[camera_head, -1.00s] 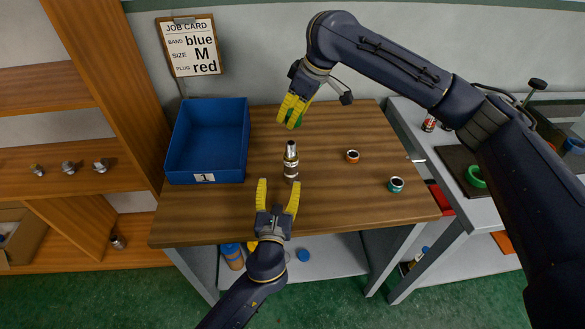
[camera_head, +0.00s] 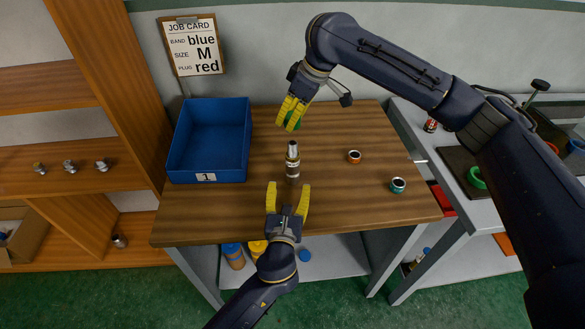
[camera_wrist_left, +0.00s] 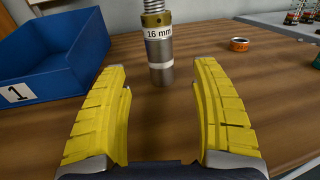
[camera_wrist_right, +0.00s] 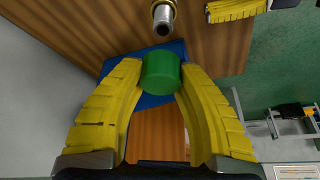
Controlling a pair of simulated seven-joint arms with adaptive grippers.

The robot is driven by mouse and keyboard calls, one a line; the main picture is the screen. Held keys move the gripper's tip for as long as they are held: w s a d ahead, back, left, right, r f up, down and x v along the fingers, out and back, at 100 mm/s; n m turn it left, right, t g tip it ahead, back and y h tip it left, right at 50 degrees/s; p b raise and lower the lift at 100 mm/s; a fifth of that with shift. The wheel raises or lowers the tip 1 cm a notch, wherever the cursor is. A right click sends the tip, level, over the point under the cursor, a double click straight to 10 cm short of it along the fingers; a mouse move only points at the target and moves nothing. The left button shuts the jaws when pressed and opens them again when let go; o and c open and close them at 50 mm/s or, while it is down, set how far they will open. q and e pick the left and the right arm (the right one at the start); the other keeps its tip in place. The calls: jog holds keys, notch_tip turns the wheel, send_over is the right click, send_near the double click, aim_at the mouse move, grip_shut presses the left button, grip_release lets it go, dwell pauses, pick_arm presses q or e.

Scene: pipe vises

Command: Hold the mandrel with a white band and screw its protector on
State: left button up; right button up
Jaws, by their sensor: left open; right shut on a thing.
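The mandrel (camera_head: 292,162) stands upright on the wooden table, with a white band. In the left wrist view the band of the mandrel (camera_wrist_left: 161,74) reads "16 mm", and a threaded end shows above a brass-coloured collar. My left gripper (camera_head: 288,188) is open and empty on the near side of the mandrel, its fingers pointing at it and apart from it. My right gripper (camera_head: 287,125) is shut on a green protector (camera_wrist_right: 161,73), beyond the mandrel and apart from it. In the head view the fingers hide most of the protector.
A blue bin (camera_head: 207,176) marked 1 stands left of the mandrel. An orange ring (camera_head: 354,157) and a teal ring (camera_head: 398,186) lie to the right. A job card (camera_head: 194,46) hangs on the wall. Shelves (camera_head: 60,183) with several fittings stand at far left.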

aim_at(292, 173)
pick_arm(q)
jog(key=w, duration=0.6)
jog(key=w+d, duration=0.1)
jog(key=w, duration=0.2)
jog(key=shift+w, duration=0.25)
grip_shut()
dwell(0.4)
